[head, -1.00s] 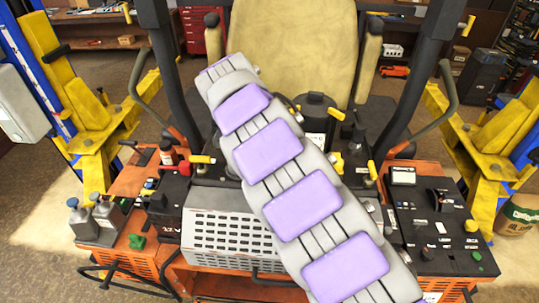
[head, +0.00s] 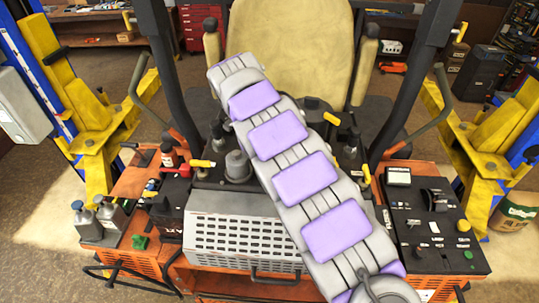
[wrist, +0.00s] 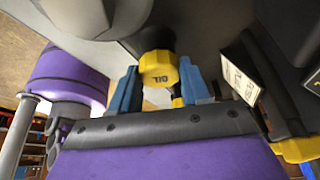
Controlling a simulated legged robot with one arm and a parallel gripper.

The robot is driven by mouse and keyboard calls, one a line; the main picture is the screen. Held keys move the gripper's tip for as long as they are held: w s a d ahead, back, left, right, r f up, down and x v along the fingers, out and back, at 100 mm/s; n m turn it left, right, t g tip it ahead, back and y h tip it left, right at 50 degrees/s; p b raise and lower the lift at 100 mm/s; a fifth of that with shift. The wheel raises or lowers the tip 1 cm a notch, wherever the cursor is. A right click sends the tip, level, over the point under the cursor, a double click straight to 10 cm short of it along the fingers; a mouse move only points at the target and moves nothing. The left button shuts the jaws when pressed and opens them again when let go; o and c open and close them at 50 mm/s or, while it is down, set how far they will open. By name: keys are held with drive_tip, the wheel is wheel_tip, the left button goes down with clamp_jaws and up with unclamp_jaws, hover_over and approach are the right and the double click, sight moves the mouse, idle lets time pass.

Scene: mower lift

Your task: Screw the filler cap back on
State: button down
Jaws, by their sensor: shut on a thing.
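The yellow filler cap (wrist: 158,68), marked OIL, sits between the two blue fingers of my gripper (wrist: 160,88) in the wrist view. My gripper is shut on the cap. A dark round part shows directly behind the cap, but the filler opening cannot be made out. I cannot tell whether the cap touches its neck or is threaded on it. In the head view my purple and grey arm runs across the mower, and neither the gripper nor the held cap can be seen.
A white label plate (wrist: 240,75) and another yellow part (wrist: 298,150) lie right of the gripper. In the head view, the mower has a seat (head: 290,45), a right control panel (head: 430,225) and a slotted front cover (head: 245,240). Yellow lift posts (head: 85,110) flank it.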

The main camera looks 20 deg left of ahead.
drive_tip(key=shift+s+f+m+p, duration=0.1)
drive_tip(key=shift+s+m+p, duration=0.05)
drive_tip(key=shift+m+p, duration=0.35)
drive_tip(key=shift+f+g, duration=0.15)
drive_tip(key=shift+g, duration=0.15)
drive_tip(key=shift+m, duration=0.4)
drive_tip(key=m+g+p, duration=0.1)
drive_tip(key=m+p, duration=0.2)
drive_tip(key=m+g+y+p, duration=0.1)
drive_tip(key=m, duration=0.2)
drive_tip(key=shift+d, duration=0.2)
